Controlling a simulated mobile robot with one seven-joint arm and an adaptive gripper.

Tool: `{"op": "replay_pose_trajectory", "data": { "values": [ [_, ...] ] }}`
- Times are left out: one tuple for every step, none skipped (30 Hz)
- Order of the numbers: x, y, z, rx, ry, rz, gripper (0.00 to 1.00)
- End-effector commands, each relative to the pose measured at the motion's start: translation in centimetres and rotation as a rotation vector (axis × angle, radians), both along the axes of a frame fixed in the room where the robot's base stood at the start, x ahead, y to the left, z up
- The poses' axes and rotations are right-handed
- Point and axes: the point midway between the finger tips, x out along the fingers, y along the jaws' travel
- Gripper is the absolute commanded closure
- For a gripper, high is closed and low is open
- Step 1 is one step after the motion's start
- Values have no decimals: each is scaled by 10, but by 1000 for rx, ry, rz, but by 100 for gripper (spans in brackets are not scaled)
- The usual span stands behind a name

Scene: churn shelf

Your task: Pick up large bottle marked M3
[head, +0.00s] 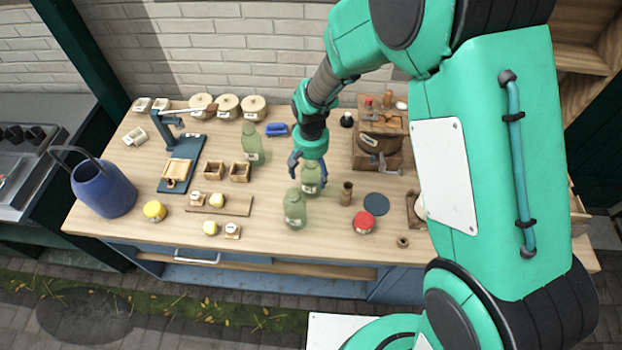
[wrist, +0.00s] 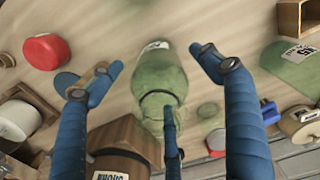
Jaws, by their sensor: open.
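My gripper (head: 307,167) is open, with its blue fingers pointing down at a green bottle (head: 311,180) near the middle of the table. In the wrist view a green bottle (wrist: 160,72) lies between my spread fingers (wrist: 155,60); whether the fingers touch it is unclear. Its label is too small to read. A wider green bottle (head: 295,210) stands just in front, towards the table's front edge. A third green bottle (head: 252,147) stands further back left, and in the wrist view a labelled green bottle (wrist: 285,68) is at the right. I cannot tell for certain which is M3.
A red-lidded jar (head: 363,222), a small wooden cylinder (head: 347,194) and a dark disc (head: 376,204) stand to the right. A wooden churn box (head: 380,145) is behind right. Wooden boxes (head: 240,172) and a board (head: 222,205) lie left. A blue can (head: 104,190) is far left.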

Motion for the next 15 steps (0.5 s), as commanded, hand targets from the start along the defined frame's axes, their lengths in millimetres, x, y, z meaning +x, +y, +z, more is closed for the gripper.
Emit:
{"op": "replay_pose_trajectory", "data": {
  "values": [
    [0,0,0,0,0,0,22],
    [0,0,0,0,0,0,22],
    [0,0,0,0,0,0,22],
    [0,0,0,0,0,0,22],
    [0,0,0,0,0,0,22],
    [0,0,0,0,0,0,22],
    [0,0,0,0,0,0,22],
    [0,0,0,0,0,0,22],
    [0,0,0,0,0,0,22],
    [0,0,0,0,0,0,22],
    [0,0,0,0,0,0,22],
    [0,0,0,0,0,0,22],
    [0,0,0,0,0,0,22],
    [0,0,0,0,0,0,22],
    [0,0,0,0,0,0,24]
  ]
}}
